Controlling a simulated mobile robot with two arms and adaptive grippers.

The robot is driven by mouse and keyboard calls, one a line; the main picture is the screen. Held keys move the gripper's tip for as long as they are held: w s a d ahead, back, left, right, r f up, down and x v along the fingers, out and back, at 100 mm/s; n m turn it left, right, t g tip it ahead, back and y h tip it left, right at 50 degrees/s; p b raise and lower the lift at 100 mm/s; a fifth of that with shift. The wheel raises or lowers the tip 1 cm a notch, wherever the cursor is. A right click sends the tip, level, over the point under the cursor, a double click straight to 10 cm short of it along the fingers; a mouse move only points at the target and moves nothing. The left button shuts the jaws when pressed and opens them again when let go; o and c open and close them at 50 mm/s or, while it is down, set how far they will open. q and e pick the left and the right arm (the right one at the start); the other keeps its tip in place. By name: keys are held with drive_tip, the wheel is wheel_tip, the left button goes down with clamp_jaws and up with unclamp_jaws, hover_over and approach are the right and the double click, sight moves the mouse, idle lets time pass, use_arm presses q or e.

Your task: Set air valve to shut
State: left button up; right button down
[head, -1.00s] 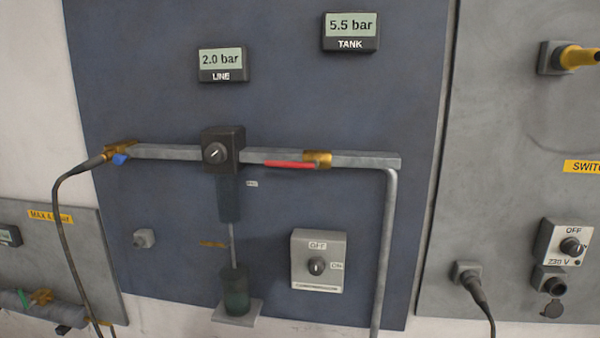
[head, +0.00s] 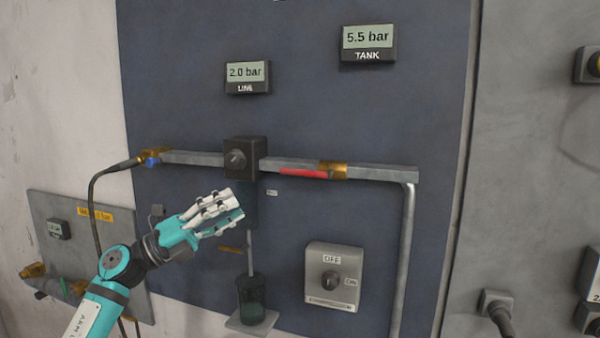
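The air valve has a brass body (head: 333,171) on the grey horizontal pipe and a red lever (head: 304,173). The lever lies along the pipe, pointing left from the brass body. My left gripper (head: 240,204) is below and left of the lever, in front of the panel under the black regulator. Its fingers look spread and empty, and it appears apart from the valve. My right gripper is not in view.
The black regulator (head: 240,158) sits on the pipe left of the lever. A grey OFF/ON switch box (head: 334,276) is at lower right. The LINE display (head: 247,77) reads 2.0 bar and the TANK display (head: 368,43) 5.5 bar.

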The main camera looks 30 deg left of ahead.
sight(297, 173)
use_arm(q)
drive_tip(key=p+x, duration=0.6)
drive_tip(key=x, duration=0.9)
drive_tip(key=shift+a+p, duration=0.1)
drive_tip(key=shift+p, duration=0.2)
drive_tip(key=shift+w+d+r, duration=0.1)
drive_tip(key=shift+w+d, duration=0.2)
clamp_jaws()
